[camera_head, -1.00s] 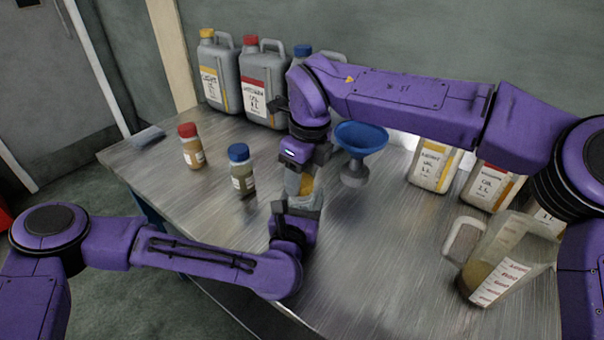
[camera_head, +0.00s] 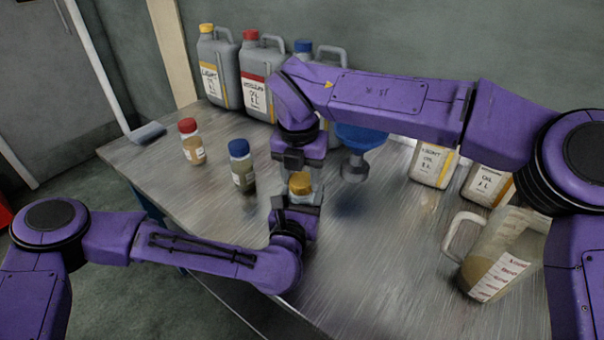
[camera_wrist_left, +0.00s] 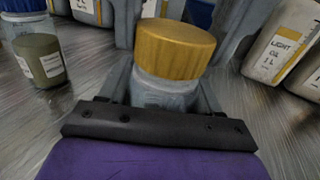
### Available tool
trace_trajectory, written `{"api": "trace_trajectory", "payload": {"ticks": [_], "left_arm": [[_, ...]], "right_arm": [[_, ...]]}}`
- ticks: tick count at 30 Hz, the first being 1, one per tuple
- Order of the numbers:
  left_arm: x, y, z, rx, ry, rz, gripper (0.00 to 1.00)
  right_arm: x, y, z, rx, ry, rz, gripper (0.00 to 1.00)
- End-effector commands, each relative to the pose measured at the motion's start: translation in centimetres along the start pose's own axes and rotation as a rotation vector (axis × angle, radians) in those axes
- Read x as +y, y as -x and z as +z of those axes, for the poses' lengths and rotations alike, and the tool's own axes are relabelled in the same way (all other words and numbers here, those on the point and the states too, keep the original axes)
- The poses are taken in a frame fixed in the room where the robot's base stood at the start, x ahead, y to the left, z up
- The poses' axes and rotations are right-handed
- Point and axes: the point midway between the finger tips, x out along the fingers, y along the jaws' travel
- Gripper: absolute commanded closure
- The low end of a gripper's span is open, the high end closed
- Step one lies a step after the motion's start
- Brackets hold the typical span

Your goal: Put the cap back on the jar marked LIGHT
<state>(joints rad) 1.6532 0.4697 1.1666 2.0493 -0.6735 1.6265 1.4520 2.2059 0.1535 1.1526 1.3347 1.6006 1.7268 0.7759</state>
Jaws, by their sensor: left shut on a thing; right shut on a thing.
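The jar (camera_wrist_left: 165,92) is clear and stands upright between the fingers of my left gripper (camera_head: 297,208), which is shut on it. Its marking cannot be read. A yellow cap (camera_head: 300,183) sits at the jar's mouth; it also shows in the left wrist view (camera_wrist_left: 174,48), looking level and lined up with the jar. Whether it is fully seated or threaded cannot be told. My right gripper (camera_head: 300,165) is directly over the jar, shut on the cap; its fingertips are mostly hidden.
A red-capped jar (camera_head: 192,145) and a blue-capped jar (camera_head: 242,170) stand to the left. A blue funnel (camera_head: 362,138) on a grey stand is close to the right gripper. Large canisters (camera_head: 255,85) line the back. A measuring jug (camera_head: 500,255) stands at right.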

Motion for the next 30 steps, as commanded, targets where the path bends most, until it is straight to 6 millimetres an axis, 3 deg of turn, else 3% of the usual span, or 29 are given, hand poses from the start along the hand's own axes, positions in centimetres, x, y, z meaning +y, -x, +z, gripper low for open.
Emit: {"api": "trace_trajectory", "payload": {"ticks": [12, 18, 24, 30], "left_arm": [[-0.01, 0.03, -0.05, 0.001, 0.000, 0.000, 1.00], [0.00, 0.03, -0.05, 0.001, 0.000, 0.000, 1.00], [0.03, 0.02, -0.06, 0.002, 0.001, 0.001, 1.00], [0.05, 0.02, -0.08, 0.002, 0.001, 0.002, 1.00]], "right_arm": [[0.04, -0.15, 0.23, 0.001, -1.561, -0.197, 0.78], [-0.07, -0.19, 0.29, 0.002, -2.170, -0.275, 0.78], [-0.09, -0.16, 0.32, 0.000, -2.421, -0.304, 0.78], [-0.10, -0.16, 0.33, -0.002, -2.437, -0.305, 0.78]]}}
